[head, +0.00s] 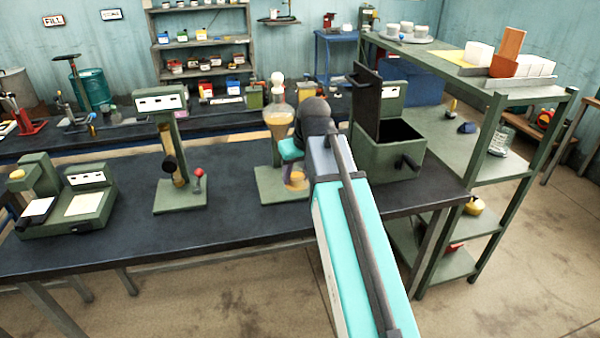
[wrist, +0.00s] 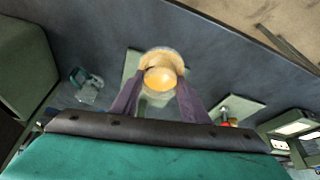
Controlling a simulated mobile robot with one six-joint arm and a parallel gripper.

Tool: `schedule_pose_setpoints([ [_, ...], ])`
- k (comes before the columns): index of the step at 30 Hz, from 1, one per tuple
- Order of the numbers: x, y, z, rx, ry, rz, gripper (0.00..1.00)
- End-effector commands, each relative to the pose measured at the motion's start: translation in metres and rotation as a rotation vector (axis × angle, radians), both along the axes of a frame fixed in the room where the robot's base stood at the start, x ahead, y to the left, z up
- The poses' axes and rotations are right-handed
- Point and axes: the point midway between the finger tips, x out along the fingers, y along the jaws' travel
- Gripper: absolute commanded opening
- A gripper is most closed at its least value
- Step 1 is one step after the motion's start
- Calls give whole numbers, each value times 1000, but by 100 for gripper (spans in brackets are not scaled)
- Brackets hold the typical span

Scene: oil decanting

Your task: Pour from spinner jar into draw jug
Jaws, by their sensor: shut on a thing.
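My gripper (head: 296,180) is shut on a small jar of amber oil (head: 297,176), low over the base of the middle green stand. The wrist view shows the amber jar (wrist: 160,80) between my two purple fingers, with a pale rim around it. I take it for the spinner jar, but its tilt is hard to tell. A clear glass vessel with a teal part (wrist: 87,84), possibly the draw jug, stands on the bench to the left in the wrist view; my arm hides it in the head view. A glass flask of amber oil (head: 279,118) is mounted above the jar.
An open green box (head: 385,155) with a raised dark lid stands right of my arm. Left are a green stand with a red knob (head: 198,180) and a green two-pad unit (head: 85,200). A green shelf rack (head: 490,130) stands at the right. The dark bench (head: 130,240) is bare along its front.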

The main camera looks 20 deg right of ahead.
Motion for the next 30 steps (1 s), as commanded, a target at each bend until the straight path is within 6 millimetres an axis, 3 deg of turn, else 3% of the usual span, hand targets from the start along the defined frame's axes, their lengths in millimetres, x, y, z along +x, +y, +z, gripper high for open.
schedule_pose_setpoints([
  [10, -2, -4, 0, 0, -1, -123, 16],
  [30, -2, -3, 0, 0, -1, -130, 16],
])
